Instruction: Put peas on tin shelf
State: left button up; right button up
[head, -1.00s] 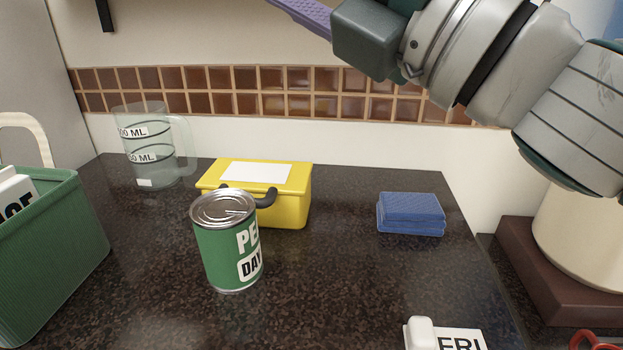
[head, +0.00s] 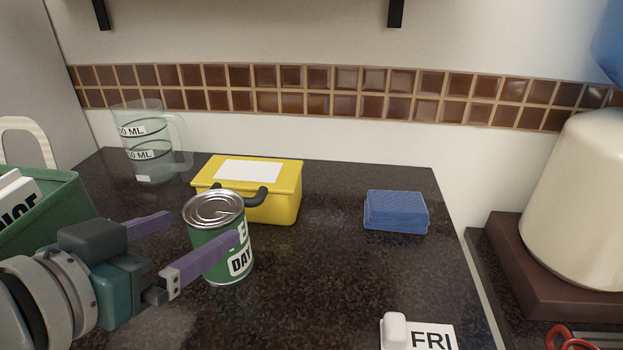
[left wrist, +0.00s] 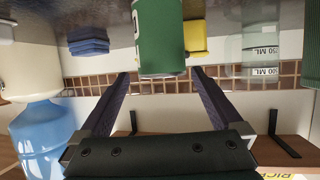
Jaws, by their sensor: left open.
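The peas tin (head: 218,240), green with a silver lid and partly hidden label, stands upright on the dark counter. It also shows upside down in the left wrist view (left wrist: 160,38). My left gripper (head: 200,230) comes in from the left, open, with one purple finger on each side of the tin; the near finger crosses its front. I cannot tell whether the fingers touch it. In the left wrist view a wooden wall shelf (left wrist: 222,160) shows inverted on black brackets, with a yellow label on it; I cannot tell if it is the tin shelf. My right gripper is not in view.
A yellow lidded box (head: 280,195) with a dark handle stands close behind the tin. A clear measuring jug (head: 150,150) is behind left, a green crate (head: 60,215) far left. Blue cloths (head: 396,211) and a FRI block (head: 420,335) lie right. Counter between is clear.

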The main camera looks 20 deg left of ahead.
aim_at(215, 217)
pick_arm(q)
jog(key=shift+x, duration=3.1)
jog(key=shift+a+f, duration=0.1)
jog(key=c, duration=1.5)
jog(key=shift+c, duration=0.4)
jog(key=shift+r, duration=0.2)
